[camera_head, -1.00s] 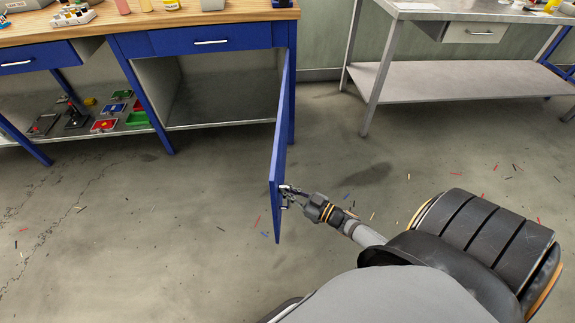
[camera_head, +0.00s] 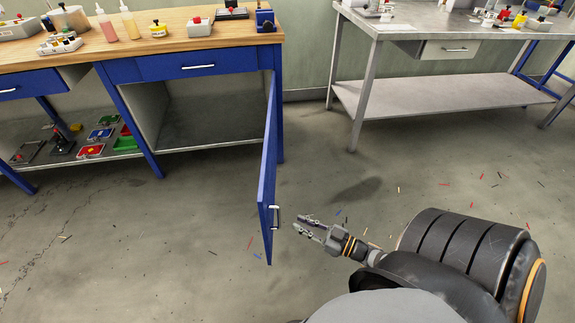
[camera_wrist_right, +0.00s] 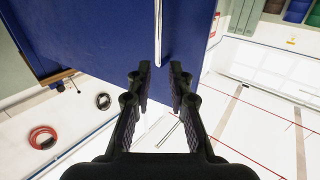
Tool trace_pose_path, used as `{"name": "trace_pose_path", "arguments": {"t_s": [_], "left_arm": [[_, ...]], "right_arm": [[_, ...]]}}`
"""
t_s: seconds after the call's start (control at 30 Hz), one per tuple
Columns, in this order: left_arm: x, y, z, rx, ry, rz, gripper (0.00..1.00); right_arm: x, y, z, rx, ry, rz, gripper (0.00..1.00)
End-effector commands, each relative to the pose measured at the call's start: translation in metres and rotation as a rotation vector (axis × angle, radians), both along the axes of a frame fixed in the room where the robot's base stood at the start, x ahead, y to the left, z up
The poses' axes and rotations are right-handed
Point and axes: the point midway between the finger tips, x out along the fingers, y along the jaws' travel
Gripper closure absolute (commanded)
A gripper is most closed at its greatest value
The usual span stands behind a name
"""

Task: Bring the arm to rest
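My right gripper (camera_head: 308,226) is open and empty, just to the right of the blue cabinet door (camera_head: 267,170) in the head view. The door stands swung open, with a silver handle (camera_head: 276,217) near its lower outer end. A gap shows between the fingertips and the handle. In the right wrist view, the two dark fingers (camera_wrist_right: 160,82) are apart, with the handle (camera_wrist_right: 158,30) and the blue door (camera_wrist_right: 95,35) beyond them. My left gripper is not in view.
The wooden-topped blue workbench (camera_head: 205,32) holds bottles and small devices. Its open cupboard (camera_head: 210,115) looks empty. A metal table (camera_head: 440,97) stands at the back right. The grey floor (camera_head: 130,240) is mostly clear, with small scattered scraps.

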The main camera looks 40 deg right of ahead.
Motion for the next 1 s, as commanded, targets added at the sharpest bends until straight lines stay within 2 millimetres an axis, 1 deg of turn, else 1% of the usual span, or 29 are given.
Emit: {"name": "trace_pose_path", "arguments": {"t_s": [0.03, 0.1, 0.23, 0.83, 0.87, 0.93, 0.97, 1.0], "left_arm": [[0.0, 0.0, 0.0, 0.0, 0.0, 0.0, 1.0], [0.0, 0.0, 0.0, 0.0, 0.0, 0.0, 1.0], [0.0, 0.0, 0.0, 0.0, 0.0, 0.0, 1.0], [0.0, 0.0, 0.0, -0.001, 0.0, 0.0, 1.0], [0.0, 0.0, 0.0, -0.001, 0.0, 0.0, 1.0], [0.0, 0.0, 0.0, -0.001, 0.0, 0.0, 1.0], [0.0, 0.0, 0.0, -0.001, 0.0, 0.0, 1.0], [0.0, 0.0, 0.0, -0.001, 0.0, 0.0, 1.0]], "right_arm": [[-0.009, -0.003, -0.001, -0.002, 0.003, 0.002, 0.81], [-0.018, -0.007, -0.001, -0.001, 0.002, 0.001, 0.81], [-0.026, -0.011, 0.0, -0.001, 0.0, 0.001, 0.81], [-0.026, -0.011, -0.002, -0.003, 0.004, -0.006, 0.81], [-0.024, -0.012, -0.004, -0.007, 0.014, -0.017, 0.81], [-0.017, -0.014, -0.018, -0.033, 0.064, -0.07, 0.81], [-0.013, -0.015, -0.028, -0.051, 0.101, -0.104, 0.81], [-0.009, -0.018, -0.045, -0.08, 0.165, -0.157, 0.81]]}}
